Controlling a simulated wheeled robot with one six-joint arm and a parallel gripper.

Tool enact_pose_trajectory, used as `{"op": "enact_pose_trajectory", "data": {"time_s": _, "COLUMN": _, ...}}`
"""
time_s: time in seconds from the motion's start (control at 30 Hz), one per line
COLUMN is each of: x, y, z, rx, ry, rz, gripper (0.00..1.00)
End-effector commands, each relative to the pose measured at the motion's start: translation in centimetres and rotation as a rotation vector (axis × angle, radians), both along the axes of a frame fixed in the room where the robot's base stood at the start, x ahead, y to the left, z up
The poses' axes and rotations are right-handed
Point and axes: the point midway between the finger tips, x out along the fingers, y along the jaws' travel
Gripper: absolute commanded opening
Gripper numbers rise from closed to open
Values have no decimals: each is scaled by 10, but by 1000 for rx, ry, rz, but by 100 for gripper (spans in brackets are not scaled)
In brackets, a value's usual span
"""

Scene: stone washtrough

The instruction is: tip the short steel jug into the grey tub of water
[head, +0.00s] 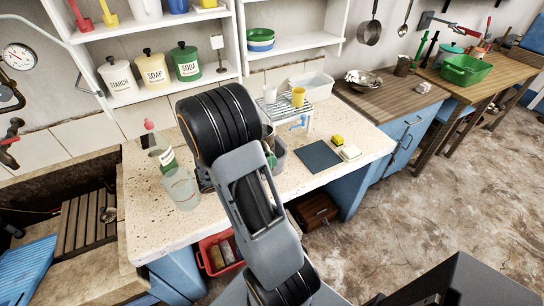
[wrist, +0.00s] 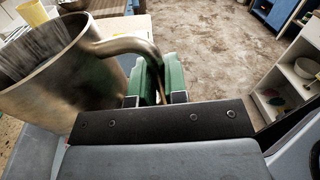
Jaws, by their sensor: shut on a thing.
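The steel jug (wrist: 62,75) fills the left of the wrist view, its open mouth at the upper left and its curved handle reaching right. My gripper (wrist: 160,82) has green fingers closed on that handle. The jug leans in this view, but the camera is angled too, so I cannot tell its true tilt. In the head view my arm covers most of the jug and gripper. The grey tub (head: 280,157) shows only partly behind my arm on the counter. Its water is hidden, and I cannot tell how the jug's mouth lies over it.
On the speckled counter (head: 150,222) stand a clear jar (head: 181,188) and a pink-capped bottle (head: 158,146) left of my arm. A rack (head: 290,108) with a yellow cup (head: 298,96) is behind. Shelves hang above.

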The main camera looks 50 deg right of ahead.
Motion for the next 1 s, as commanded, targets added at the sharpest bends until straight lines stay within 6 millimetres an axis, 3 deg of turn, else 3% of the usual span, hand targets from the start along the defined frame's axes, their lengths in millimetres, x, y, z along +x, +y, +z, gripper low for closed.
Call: {"op": "enact_pose_trajectory", "data": {"time_s": 1.0, "x": 2, "y": -1, "z": 17, "rx": 57, "ry": 112, "rz": 0, "gripper": 0}}
